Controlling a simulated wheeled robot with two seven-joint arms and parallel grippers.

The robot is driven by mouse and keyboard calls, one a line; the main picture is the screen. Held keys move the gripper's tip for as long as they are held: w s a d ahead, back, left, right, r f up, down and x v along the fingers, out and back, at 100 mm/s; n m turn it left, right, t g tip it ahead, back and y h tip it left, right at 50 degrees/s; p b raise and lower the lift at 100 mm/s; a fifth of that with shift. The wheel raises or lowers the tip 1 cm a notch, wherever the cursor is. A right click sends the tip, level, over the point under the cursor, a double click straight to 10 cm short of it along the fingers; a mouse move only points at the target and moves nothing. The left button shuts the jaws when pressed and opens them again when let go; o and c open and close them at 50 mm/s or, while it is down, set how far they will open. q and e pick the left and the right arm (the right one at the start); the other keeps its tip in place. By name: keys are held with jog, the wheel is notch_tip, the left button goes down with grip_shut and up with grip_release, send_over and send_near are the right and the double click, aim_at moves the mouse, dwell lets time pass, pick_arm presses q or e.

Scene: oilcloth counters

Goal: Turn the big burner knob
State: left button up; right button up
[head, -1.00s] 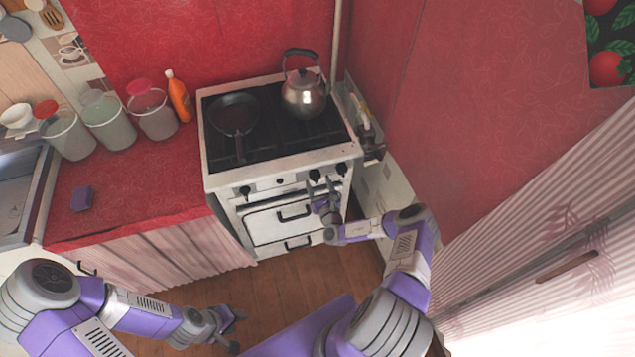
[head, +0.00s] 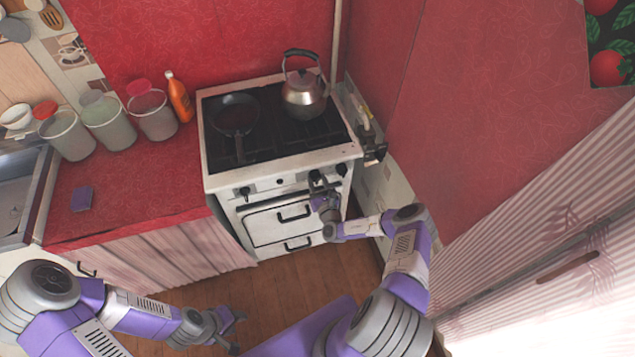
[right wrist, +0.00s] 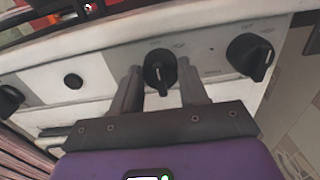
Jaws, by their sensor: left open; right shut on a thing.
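The white stove (head: 222,180) has several black knobs on its front panel. My right gripper (head: 320,184) is at the middle black knob (right wrist: 160,68), with one finger on each side of it, and is shut on it. The knob's raised grip stands nearly upright in the right wrist view. Another black knob (right wrist: 250,56) is just to its right and looks larger from there; it also shows in the head view (head: 341,169). A left knob (head: 245,191) is farther away. My left gripper (head: 238,332) is open and empty, low over the floor.
A frying pan (head: 235,115) and a metal kettle (head: 304,95) stand on the stove top. The oven handle (head: 294,213) sits below the panel. The wooden floor (head: 285,280) in front is clear.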

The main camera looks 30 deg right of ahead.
jog(key=shift+d+m, duration=0.15)
jog(key=shift+m, duration=4.15)
jog(key=o, duration=1)
jog(key=shift+f, duration=0.1)
jog(key=p+v, duration=0.1)
jog(key=v, duration=0.6)
jog(key=shift+s, duration=0.3)
